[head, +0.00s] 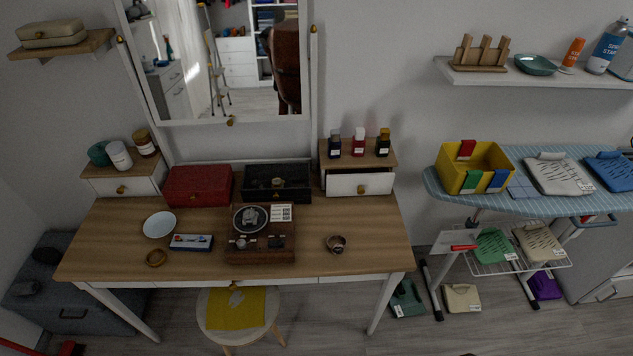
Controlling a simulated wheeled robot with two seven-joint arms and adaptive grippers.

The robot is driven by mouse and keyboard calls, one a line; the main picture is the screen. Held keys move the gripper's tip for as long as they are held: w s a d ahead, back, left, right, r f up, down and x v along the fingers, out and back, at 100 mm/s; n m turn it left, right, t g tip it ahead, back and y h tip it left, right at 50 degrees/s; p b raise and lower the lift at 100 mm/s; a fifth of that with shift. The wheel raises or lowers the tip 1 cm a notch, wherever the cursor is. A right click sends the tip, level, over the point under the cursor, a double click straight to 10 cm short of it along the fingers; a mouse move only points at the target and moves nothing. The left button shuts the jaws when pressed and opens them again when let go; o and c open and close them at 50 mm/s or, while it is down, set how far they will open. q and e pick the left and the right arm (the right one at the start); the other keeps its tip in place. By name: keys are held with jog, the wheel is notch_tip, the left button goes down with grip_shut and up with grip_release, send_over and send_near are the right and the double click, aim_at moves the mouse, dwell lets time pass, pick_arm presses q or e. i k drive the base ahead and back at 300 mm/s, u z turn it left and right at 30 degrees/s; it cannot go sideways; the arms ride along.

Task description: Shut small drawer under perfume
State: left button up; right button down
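Three perfume bottles, dark (335,144), red (359,142) and black with a yellowish band (383,143), stand upright on the wooden top of a small cabinet at the right of the dressing table (330,215). Under them is a small white drawer (361,184) with a round brass knob. Its front appears pulled out a little from the cabinet, with a dark gap above it. The matching left small drawer (122,188), under a cup and jars, looks shut. Neither of my grippers is in view.
A red box (198,186) and a black box (277,182) stand left of the drawer. A watch (336,243) lies on the tabletop in front of it, with clear wood around. A stool (237,314) stands below. An ironing board (530,205) is at right.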

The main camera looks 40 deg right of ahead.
aim_at(373, 181)
jog(key=z, duration=0.2)
jog(key=i, duration=0.7)
jog(key=z, duration=0.5)
